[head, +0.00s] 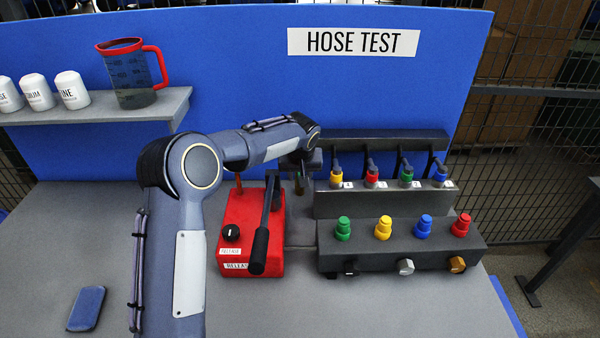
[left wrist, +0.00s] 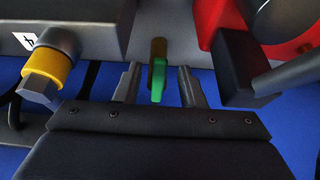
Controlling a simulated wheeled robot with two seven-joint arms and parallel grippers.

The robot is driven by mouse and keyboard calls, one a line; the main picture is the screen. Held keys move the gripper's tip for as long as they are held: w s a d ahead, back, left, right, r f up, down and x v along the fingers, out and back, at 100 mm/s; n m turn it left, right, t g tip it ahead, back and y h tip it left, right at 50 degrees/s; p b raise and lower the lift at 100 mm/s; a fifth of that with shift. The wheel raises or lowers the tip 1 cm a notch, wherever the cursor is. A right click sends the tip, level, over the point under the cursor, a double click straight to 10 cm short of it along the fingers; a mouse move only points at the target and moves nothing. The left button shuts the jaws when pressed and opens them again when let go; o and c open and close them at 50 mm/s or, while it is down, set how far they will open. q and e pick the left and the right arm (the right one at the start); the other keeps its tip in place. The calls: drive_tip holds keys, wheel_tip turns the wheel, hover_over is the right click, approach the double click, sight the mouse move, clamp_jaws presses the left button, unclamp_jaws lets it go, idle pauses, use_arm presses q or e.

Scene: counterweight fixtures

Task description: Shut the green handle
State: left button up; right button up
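The green handle (left wrist: 157,83) sits on a brass-coloured stem on a grey block in the left wrist view. My left gripper (left wrist: 158,70) is open, with one finger on each side of the handle. Gaps show between the handle and both fingers. In the head view my left gripper (head: 300,181) is at the back of the bench, between the red pump box and the hose rack; the handle there is mostly hidden by my arm. My right gripper is not in view.
The red pump box (head: 228,257) with a black lever (head: 262,235) stands close to my arm. To the right are the hose rack (head: 350,206) and a dark block (head: 400,255) with coloured fittings. A blue pad (head: 86,308) lies front left. A shelf (head: 120,113) holds a jug (head: 134,82).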

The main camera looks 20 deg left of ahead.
use_arm(q)
clamp_jaws()
idle(0.3)
drive_tip(key=a+m+h, duration=0.1)
drive_tip(key=a+m, duration=0.1)
drive_tip(key=m, duration=0.1)
drive_tip(key=shift+s, duration=0.15)
unclamp_jaws()
